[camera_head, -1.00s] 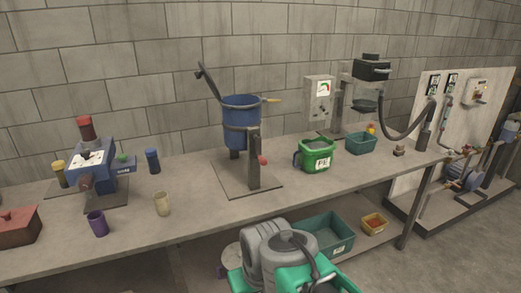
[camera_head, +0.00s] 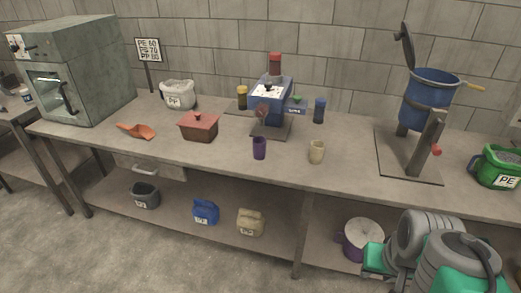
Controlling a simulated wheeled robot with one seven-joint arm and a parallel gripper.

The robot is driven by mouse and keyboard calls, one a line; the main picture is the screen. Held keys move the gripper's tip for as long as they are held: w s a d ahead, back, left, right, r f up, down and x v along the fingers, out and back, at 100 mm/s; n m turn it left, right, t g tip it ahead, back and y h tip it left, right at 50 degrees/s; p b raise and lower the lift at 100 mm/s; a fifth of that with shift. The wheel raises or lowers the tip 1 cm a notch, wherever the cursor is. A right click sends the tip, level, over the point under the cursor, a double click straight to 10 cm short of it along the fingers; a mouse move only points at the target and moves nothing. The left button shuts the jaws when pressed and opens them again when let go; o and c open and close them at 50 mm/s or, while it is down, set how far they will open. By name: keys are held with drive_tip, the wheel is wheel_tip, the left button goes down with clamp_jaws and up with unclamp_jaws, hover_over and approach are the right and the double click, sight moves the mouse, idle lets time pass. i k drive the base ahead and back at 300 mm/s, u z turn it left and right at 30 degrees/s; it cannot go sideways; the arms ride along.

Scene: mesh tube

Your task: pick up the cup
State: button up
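A purple cup (camera_head: 259,148) stands upright near the front edge of the workbench (camera_head: 345,180). A cream cup (camera_head: 316,152) stands to its right, a short gap away. A blue cup-like container (camera_head: 319,110) and a yellow one (camera_head: 242,97), both with dark tops, stand farther back on either side of a small blue machine (camera_head: 271,100). Grey and green links of my arm show at the lower right, well apart from the cups. My gripper does not show, so I cannot tell what it holds.
A red lidded box (camera_head: 199,126) and an orange scoop (camera_head: 136,131) lie left of the cups. A blue drum on a stand (camera_head: 428,98) and a green PE bucket (camera_head: 497,167) stand to the right. Bench space in front of the drum is clear. Several containers sit on the lower shelf.

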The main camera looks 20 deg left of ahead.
sight(259, 142)
drive_tip(key=k, duration=0.6)
drive_tip(key=u, duration=0.95)
drive_tip(key=i, duration=1.35)
drive_tip(key=u, duration=0.8)
